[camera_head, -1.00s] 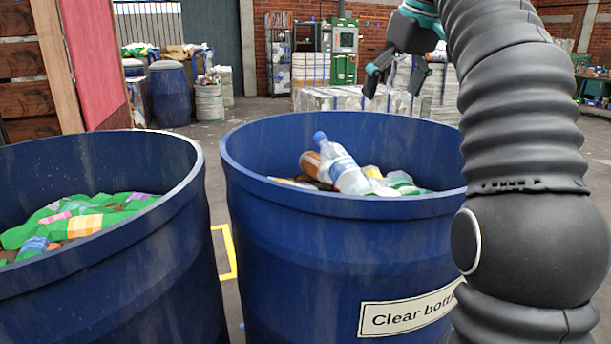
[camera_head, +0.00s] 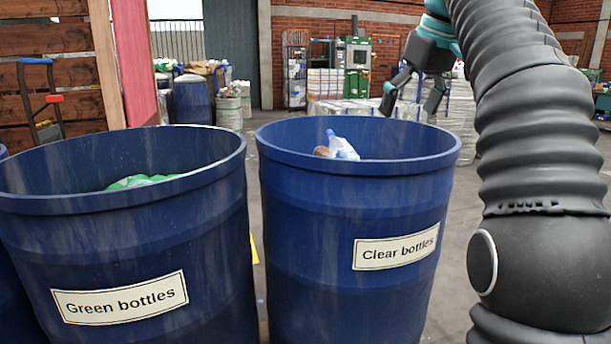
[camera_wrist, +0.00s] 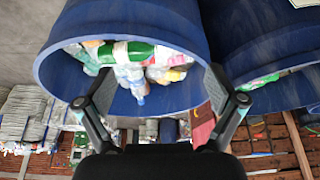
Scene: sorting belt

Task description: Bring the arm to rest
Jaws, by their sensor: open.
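My gripper (camera_head: 412,98) is open and empty, held above and behind the right part of the blue barrel (camera_head: 310,250) labelled "Clear bottles". In the wrist view my gripper (camera_wrist: 160,95) shows both fingers apart, with the mouth of a blue barrel (camera_wrist: 195,25) beyond them. A clear bottle with a blue cap (camera_head: 342,147) sticks up inside the clear-bottles barrel; in the wrist view several bottles, one of them green (camera_wrist: 130,52), lie in the barrel. My black ribbed arm rises along the right side of the head view.
A second blue barrel (camera_head: 215,260) labelled "Green bottles" stands to the left, close beside the first, with green bottles (camera_head: 140,181) inside. Wrapped bales (camera_head: 345,107) stand behind on the floor.

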